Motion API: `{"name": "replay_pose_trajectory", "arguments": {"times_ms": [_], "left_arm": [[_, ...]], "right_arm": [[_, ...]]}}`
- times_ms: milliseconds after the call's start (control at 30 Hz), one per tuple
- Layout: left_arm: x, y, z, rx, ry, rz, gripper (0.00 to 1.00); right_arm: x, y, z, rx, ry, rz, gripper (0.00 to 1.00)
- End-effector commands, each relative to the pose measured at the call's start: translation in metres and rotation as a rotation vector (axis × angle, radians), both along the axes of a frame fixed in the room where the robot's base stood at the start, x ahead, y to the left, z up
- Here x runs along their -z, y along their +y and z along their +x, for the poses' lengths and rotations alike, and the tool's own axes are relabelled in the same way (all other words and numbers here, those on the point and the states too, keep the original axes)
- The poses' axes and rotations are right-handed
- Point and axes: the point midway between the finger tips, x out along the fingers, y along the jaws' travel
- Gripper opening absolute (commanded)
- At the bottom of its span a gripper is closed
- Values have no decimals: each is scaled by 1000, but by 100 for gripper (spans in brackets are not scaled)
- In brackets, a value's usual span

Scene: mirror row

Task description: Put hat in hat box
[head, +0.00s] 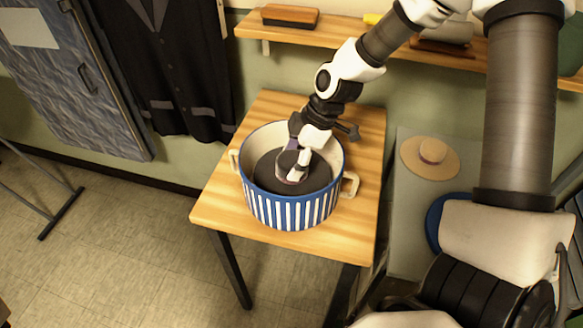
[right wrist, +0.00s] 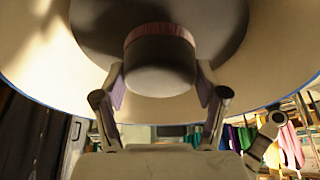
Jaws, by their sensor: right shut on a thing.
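The hat box (head: 292,207) is a round open box with blue and white stripes and two side handles, standing on the wooden table. A dark grey hat (head: 320,174) with a pinkish band is inside its rim. My right gripper (head: 292,166) reaches down into the box from above and is shut on the hat's crown. In the right wrist view the crown of the hat (right wrist: 160,70) sits between the fingers, with the pale box wall (right wrist: 50,60) around it. Whether the brim rests on the box floor is hidden. My left gripper is not in view.
The wooden table (head: 220,205) has bare room around the box. A straw hat (head: 430,157) lies on a grey surface to the right. A wall shelf (head: 345,38) with a brush (head: 290,15) runs behind. Dark clothing (head: 170,75) hangs at the back left.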

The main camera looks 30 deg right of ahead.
Motion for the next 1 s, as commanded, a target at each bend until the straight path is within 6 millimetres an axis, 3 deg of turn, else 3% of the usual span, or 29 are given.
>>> {"name": "replay_pose_trajectory", "arguments": {"times_ms": [100, 167, 900, 933, 1000], "left_arm": [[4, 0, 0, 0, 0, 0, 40], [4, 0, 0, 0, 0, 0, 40], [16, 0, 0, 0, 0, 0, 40], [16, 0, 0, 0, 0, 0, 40], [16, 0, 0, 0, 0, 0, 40]], "right_arm": [[23, 0, -1, 1, 4, 1, 36], [27, 0, 0, 1, 3, 0, 36], [39, 0, 0, 1, 0, 0, 36], [39, 0, 0, 1, 0, 0, 79], [39, 0, 0, 1, 0, 0, 97]]}}
